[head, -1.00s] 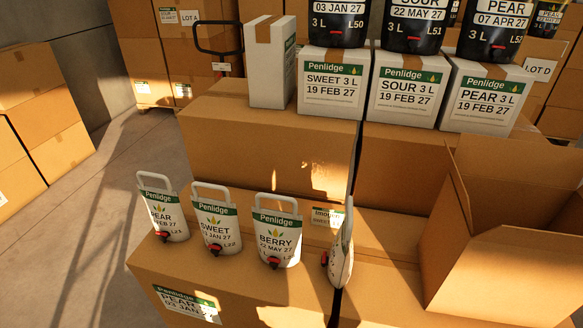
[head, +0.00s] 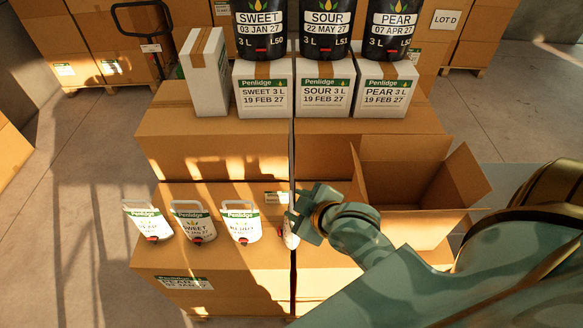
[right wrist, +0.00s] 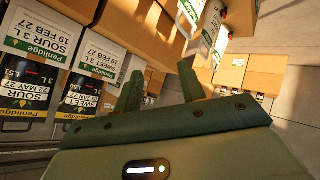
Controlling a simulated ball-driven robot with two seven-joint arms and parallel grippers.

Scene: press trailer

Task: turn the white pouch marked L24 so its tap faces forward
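Four white pouches with green bands stand in a row on the front carton. The rightmost pouch (head: 290,236) is turned edge-on and partly hidden by my right gripper (head: 297,213); its mark is not readable. In the earlier head frame its red tap points left. My right gripper is close beside and above this pouch; I cannot tell whether they touch. In the right wrist view its two fingers (right wrist: 160,88) are apart, with no pouch seen between them. My left gripper is out of view.
The BERRY pouch (head: 241,226) stands left of the edge-on pouch, then the SWEET pouch (head: 193,226) and another pouch (head: 149,224). An open carton (head: 420,222) stands at right. White boxes (head: 323,95) carrying black pouches stand on the cartons behind.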

